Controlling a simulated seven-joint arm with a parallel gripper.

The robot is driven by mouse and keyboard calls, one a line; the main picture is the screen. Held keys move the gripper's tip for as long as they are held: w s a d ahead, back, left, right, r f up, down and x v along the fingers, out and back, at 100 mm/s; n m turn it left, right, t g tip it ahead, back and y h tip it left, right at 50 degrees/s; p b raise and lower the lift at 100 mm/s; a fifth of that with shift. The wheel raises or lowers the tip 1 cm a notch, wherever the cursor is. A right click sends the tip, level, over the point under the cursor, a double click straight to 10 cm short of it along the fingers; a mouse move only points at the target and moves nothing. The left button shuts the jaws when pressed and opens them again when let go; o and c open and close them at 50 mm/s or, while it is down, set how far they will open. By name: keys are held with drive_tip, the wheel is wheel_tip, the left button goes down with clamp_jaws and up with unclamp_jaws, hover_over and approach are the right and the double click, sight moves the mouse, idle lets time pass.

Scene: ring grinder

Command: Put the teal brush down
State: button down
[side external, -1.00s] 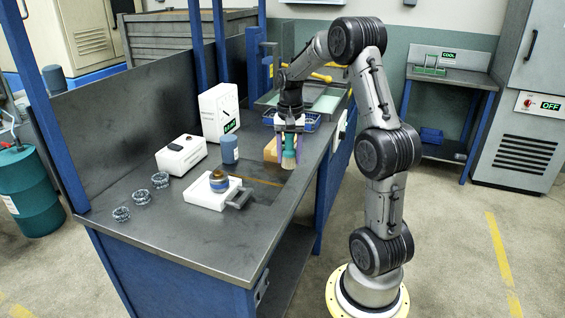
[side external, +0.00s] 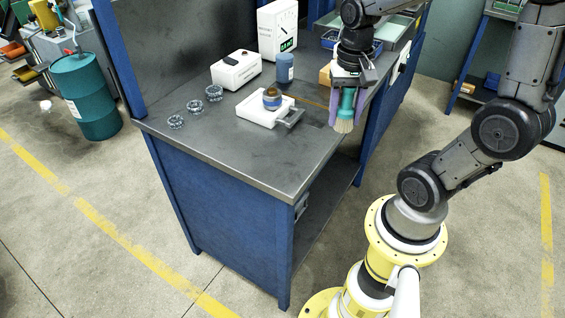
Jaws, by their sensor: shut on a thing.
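The teal brush (side external: 346,103) has a teal handle and pale bristles that point down. My gripper (side external: 346,100) is shut on its handle, with purple fingers on either side. In the side external view the brush hangs upright at the right edge of the grey workbench (side external: 255,165). I cannot tell whether the bristles touch anything, but they appear to be in the air.
A white fixture (side external: 257,110) with a blue and brass ring part (side external: 272,98) stands left of the brush. Several dark rings (side external: 195,106), a white box (side external: 236,70), a blue-grey canister (side external: 285,68) and a white display unit (side external: 277,32) stand farther left and back. The bench's front left is clear.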

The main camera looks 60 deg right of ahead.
drive_tip(key=s+a+n, duration=0.2)
drive_tip(key=a+n, duration=0.2)
drive_tip(key=a, duration=0.4)
hover_over(280, 167)
drive_tip(key=f, duration=0.8)
drive_tip(key=shift+s+f, duration=0.15)
drive_tip(key=shift+s, duration=0.2)
drive_tip(key=shift+w+f, duration=0.2)
drive_tip(key=shift+f, duration=0.8)
drive_tip(key=shift+w+f, duration=0.15)
drive_tip(key=shift+f, duration=0.8)
drive_tip(key=shift+f, duration=0.15)
drive_tip(key=shift+c, duration=1.4)
unclamp_jaws()
